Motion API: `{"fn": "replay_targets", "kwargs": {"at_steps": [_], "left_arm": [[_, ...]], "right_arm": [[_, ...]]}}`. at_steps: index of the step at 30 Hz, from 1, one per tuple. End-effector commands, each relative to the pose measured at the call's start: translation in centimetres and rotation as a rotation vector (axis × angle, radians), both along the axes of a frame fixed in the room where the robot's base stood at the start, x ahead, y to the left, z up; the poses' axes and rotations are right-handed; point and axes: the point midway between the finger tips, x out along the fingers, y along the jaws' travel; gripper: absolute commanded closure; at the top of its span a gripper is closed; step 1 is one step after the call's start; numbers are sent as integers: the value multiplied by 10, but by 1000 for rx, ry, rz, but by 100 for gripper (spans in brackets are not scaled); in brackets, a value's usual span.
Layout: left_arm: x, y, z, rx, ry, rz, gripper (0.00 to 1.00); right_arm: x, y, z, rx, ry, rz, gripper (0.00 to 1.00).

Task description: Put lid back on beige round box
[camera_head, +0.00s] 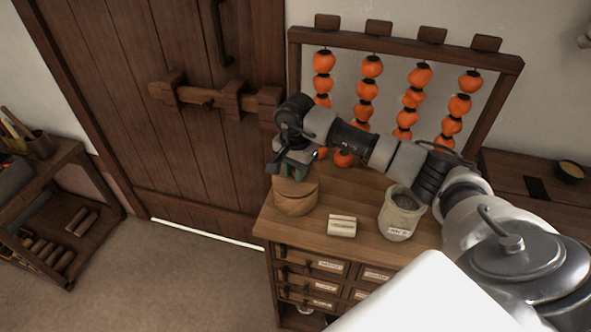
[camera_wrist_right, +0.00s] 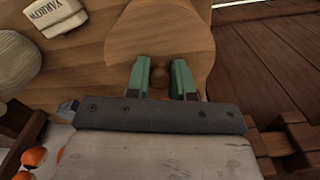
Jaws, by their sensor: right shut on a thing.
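The beige round box (camera_head: 296,201) stands at the front left corner of the wooden chest top. Its round wooden lid (camera_wrist_right: 160,32) has a small knob and fills the upper middle of the right wrist view. My right gripper (camera_head: 290,170) is directly over the box, pointing down. In the right wrist view its green fingers (camera_wrist_right: 160,80) are shut on the lid's knob, one on each side. The lid is at the box's top; I cannot tell whether it is fully seated. The gripper partly hides it in the head view. My left gripper is not in view.
A small block labelled "YARROW" (camera_wrist_right: 52,14) and a grey labelled jar (camera_head: 400,213) stand to the right on the chest top (camera_head: 354,190). Strings of orange fruit (camera_head: 364,90) hang on a rack behind. A barred wooden door (camera_head: 150,90) is at left.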

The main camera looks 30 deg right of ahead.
Motion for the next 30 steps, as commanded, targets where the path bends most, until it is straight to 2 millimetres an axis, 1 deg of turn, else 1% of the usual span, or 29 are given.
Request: {"fn": "replay_targets", "kwargs": {"at_steps": [30], "left_arm": [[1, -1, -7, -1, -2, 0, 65]], "right_arm": [[0, 0, 0, -1, 0, -1, 100]]}}
